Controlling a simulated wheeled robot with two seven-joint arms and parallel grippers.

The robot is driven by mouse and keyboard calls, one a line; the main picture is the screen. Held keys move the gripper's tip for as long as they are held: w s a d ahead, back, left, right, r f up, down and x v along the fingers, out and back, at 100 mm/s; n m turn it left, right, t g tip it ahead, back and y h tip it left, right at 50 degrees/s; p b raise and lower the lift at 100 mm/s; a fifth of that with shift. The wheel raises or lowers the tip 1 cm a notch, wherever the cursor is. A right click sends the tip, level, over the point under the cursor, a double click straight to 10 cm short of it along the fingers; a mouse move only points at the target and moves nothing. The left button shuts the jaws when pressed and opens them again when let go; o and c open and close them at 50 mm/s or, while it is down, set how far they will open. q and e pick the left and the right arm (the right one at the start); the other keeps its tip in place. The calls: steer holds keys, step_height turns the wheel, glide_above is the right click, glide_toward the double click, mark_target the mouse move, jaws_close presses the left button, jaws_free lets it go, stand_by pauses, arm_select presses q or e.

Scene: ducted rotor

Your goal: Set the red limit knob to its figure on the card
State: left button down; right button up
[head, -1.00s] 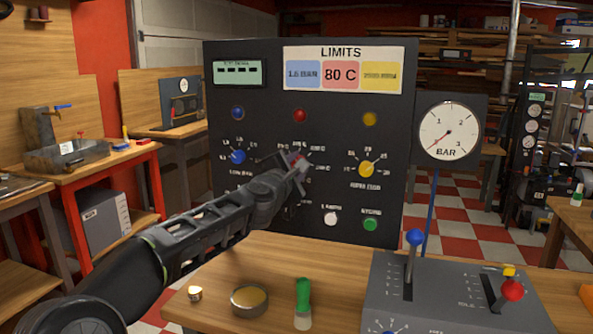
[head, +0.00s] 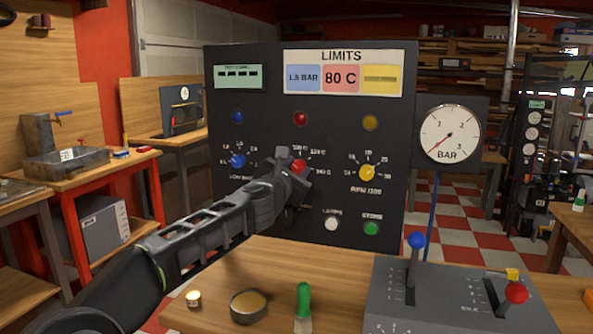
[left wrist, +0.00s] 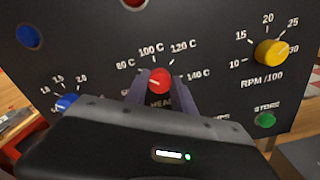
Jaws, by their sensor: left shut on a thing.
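The red limit knob (left wrist: 160,82) sits on the black panel between the blue and yellow knobs. Its scale reads 80 C, 100 C, 120 C and 140 C; its pointer is too small to read surely, but a pale mark shows near its top. My left gripper (left wrist: 160,90) has a finger on each side of the knob and is shut on it. In the head view my left gripper (head: 293,163) covers part of the red knob (head: 299,167). The card (head: 341,78) above, headed LIMITS, shows 1.5 BAR on blue, 80 C on red and a blurred yellow figure. My right gripper is out of view.
The blue knob (left wrist: 67,103) and yellow knob (left wrist: 271,52) flank the red one. Below are a white button (head: 331,224) and a green button (head: 371,228). A lever box (head: 450,300), a green-handled tool (head: 303,300) and a round tin (head: 248,306) stand on the bench.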

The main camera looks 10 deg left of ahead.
arm_select(q)
steer(key=shift+f, duration=0.1)
steer(key=c, duration=1.1)
jaws_free()
steer(key=shift+o, duration=0.2)
steer(key=s+b, duration=0.2)
steer(key=s, duration=0.5)
steer(key=shift+s+a+b, duration=0.25)
steer(key=shift+s+b, duration=0.15)
